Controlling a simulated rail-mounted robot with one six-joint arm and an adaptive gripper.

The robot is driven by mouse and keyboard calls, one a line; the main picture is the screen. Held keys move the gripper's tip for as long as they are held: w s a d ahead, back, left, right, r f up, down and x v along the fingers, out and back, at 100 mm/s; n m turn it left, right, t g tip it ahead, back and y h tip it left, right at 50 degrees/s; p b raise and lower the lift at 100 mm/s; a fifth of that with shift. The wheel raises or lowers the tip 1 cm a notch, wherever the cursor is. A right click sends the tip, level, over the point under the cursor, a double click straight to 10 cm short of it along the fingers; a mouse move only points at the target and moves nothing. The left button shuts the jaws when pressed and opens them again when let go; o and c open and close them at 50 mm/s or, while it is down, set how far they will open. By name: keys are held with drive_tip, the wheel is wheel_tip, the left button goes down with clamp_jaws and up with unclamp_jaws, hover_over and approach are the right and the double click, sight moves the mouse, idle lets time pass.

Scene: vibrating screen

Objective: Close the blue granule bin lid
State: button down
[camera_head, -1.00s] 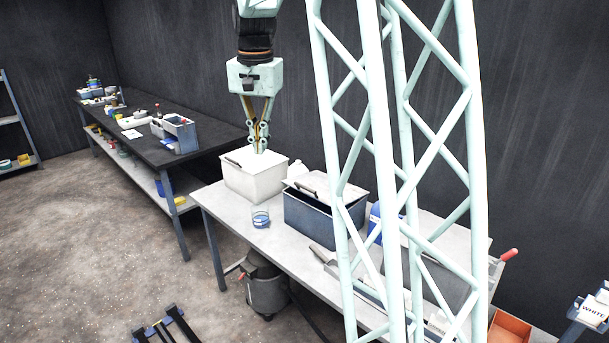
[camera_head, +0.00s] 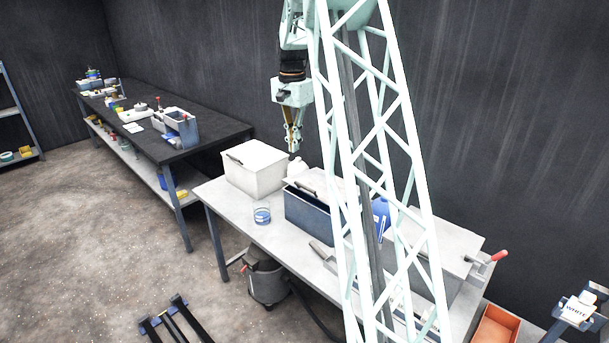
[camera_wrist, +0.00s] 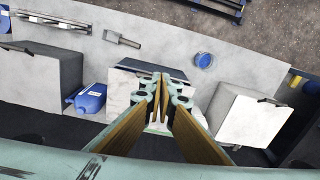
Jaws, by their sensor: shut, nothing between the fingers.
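The blue granule bin (camera_head: 308,214) is a dark blue box on the light table, partly behind my lattice column in the head view. Its pale lid (camera_head: 318,184) stands tilted, with a dark gap below its handled front edge. In the wrist view the pale lid (camera_wrist: 122,88) lies behind my fingers, which hide part of it. My gripper (camera_head: 294,151) is shut and empty, above and behind the space between the white bin and the blue bin. The shut fingers also show in the wrist view (camera_wrist: 160,78). I see no contact with the lid.
A white bin (camera_head: 252,177) with its lid down stands left of the blue bin. A blue-filled clear cup (camera_head: 262,215) and a scoop (camera_head: 322,255) are in front. A blue jug (camera_wrist: 91,97) and a large grey box (camera_wrist: 42,85) stand on the other side.

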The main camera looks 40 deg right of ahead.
drive_tip(key=d+f+m+p, duration=0.1)
drive_tip(key=d+f, duration=0.2)
drive_tip(key=d, duration=0.2)
drive_tip(key=shift+w+d+p, duration=0.2)
drive_tip(key=shift+d+p, duration=0.1)
drive_tip(key=shift+f, duration=0.15)
drive_tip(key=shift+d+f+p, duration=0.1)
drive_tip(key=shift+f+p, duration=0.95)
drive_tip(key=shift+f, duration=5.8)
drive_tip(key=f+b, duration=0.1)
drive_tip(key=f, duration=0.1)
drive_tip(key=a+f+b, duration=0.2)
drive_tip(key=f, duration=0.1)
drive_tip(key=shift+s+f+b, duration=0.1)
drive_tip(key=shift+f+b, duration=0.2)
drive_tip(key=shift+b, duration=0.1)
